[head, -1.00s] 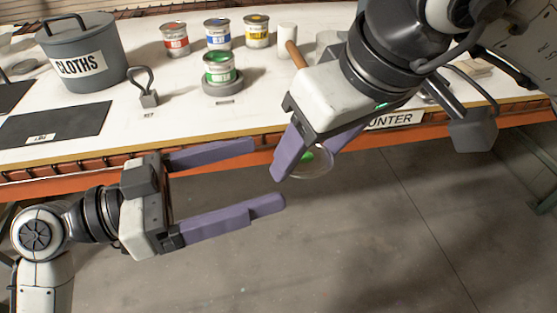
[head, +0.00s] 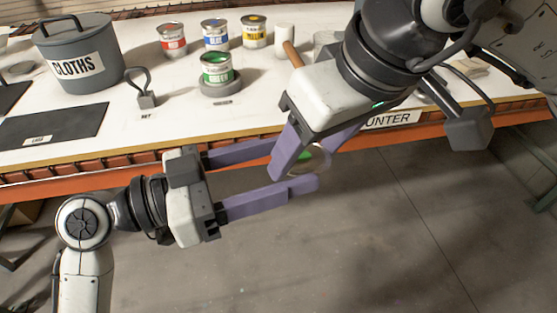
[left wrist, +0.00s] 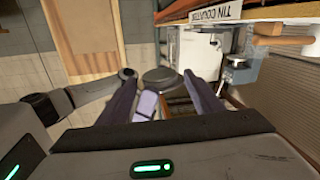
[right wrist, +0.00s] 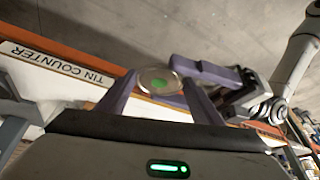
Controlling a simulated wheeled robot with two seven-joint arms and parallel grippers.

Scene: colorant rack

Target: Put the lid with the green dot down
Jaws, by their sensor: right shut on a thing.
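The lid with the green dot (head: 318,159) is a round, pale metal disc. My right gripper (head: 300,158) is shut on it and holds it in the air in front of the counter's edge. The right wrist view shows the lid (right wrist: 159,82) between the fingertips, with the green dot visible. My left gripper (head: 293,163) is open, its fingers reaching toward the lid from the left, one on either side. In the left wrist view the lid (left wrist: 162,79) shows as a dark disc between the open left fingers. I cannot tell whether they touch it.
The counter (head: 170,125) holds a green-labelled can (head: 216,72) on a round grey base, with red, blue and yellow cans behind. A grey CLOTHS pot (head: 80,50), a WET-marked holder (head: 147,98) and a dark mat (head: 55,125) stand left. Open floor lies below the counter edge.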

